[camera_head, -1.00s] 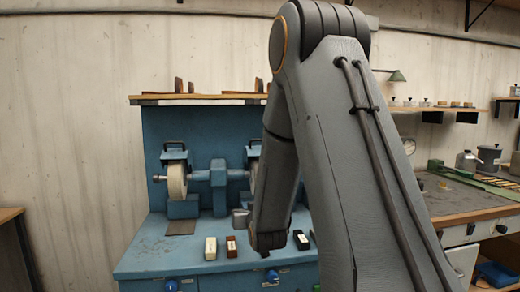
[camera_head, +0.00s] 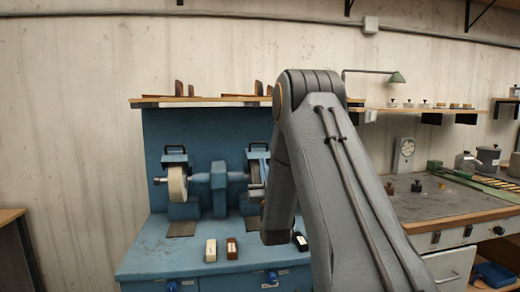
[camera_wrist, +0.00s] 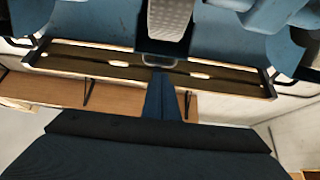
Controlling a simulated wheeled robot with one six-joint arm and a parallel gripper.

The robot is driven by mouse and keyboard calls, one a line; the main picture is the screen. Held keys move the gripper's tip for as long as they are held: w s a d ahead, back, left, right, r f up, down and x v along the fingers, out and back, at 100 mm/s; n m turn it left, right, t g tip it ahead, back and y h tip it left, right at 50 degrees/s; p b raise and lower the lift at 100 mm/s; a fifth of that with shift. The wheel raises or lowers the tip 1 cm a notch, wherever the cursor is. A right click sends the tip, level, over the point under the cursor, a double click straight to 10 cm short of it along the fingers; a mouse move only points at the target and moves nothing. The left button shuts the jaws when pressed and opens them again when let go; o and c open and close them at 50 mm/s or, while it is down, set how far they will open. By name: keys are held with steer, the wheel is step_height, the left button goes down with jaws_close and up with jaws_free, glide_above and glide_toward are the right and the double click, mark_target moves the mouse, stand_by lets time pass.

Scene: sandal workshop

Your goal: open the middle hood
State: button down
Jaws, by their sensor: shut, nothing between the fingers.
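The blue grinding machine stands against the wall in the head view. Its left hood (camera_head: 175,157) with a black handle sits down over a pale wheel (camera_head: 177,184). The middle hood (camera_head: 257,153) is partly hidden by my arm, over a wheel (camera_head: 254,174); it looks down. Anything farther right is behind my arm. My gripper is hidden in the head view. In the wrist view my gripper (camera_wrist: 160,82) is a narrow dark blue shape, shut with nothing held. A grey textured surface (camera_wrist: 168,18) lies beyond its tip; I cannot tell whether they touch.
Pale, brown and black blocks (camera_head: 210,250) lie on the blue bench top (camera_head: 150,258). A wooden shelf (camera_head: 200,100) runs above the machine. A workbench (camera_head: 440,205) with pots and a dial stands at the right. The left bench top is clear.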

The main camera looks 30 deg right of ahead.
mark_target(260, 151)
steer(key=p+x, duration=0.2)
steer(key=x, duration=0.6)
